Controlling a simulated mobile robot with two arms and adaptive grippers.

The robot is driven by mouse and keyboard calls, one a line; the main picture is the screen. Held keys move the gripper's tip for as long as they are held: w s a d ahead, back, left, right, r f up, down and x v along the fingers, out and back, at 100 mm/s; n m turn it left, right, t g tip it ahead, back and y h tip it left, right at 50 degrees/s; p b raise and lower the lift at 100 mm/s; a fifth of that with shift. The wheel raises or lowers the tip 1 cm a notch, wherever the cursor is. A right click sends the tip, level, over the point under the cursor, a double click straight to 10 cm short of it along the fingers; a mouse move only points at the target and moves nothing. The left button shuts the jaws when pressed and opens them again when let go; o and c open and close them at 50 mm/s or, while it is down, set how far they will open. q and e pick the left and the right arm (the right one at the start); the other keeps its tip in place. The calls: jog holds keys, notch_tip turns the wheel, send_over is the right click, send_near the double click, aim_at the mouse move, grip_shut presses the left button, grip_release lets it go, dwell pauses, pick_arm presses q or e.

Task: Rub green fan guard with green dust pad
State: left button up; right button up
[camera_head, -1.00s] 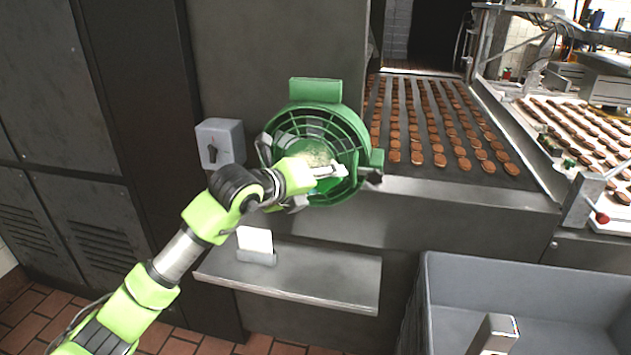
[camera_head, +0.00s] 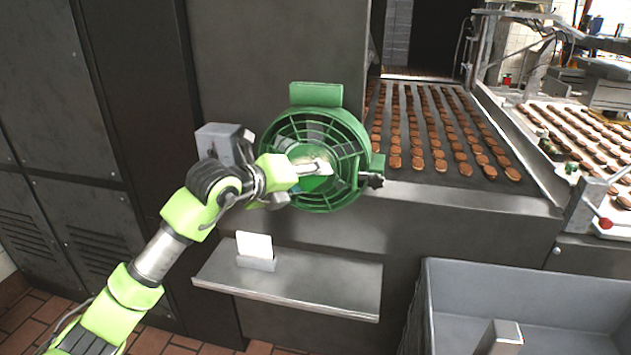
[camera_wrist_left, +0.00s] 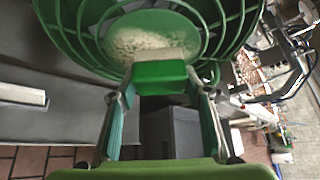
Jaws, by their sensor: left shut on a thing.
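The green fan guard (camera_head: 352,132) is a round cage with a solid centre disc, mounted on the dark machine front. A pale dusty patch shows on its centre disc in the wrist view (camera_wrist_left: 148,38). My left gripper (camera_head: 322,167) is in front of the disc. In the wrist view the left gripper (camera_wrist_left: 162,84) is shut on the green dust pad (camera_wrist_left: 160,73), a small green block with a pale far face. The pad is at the disc's lower edge in that view; whether it touches is unclear. My right gripper is out of view.
A metal shelf (camera_head: 320,291) with a white card in a grey holder (camera_head: 256,251) is below the guard. A grey switch box (camera_head: 222,140) stands to its left. A grey bin (camera_head: 450,300) is at lower right. A conveyor (camera_head: 455,200) with brown cookies runs behind.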

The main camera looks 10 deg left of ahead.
pick_arm(q)
jog(key=shift+w+a+r+b, duration=0.1)
jog(key=shift+a+b, duration=0.2)
jog(key=shift+a, duration=1.1)
jog(key=shift+d+r, duration=0.65)
jog(key=shift+d, duration=2.5)
jog(key=s+b, duration=0.1)
jog(key=s, duration=0.5)
jog(key=shift+a, duration=0.15)
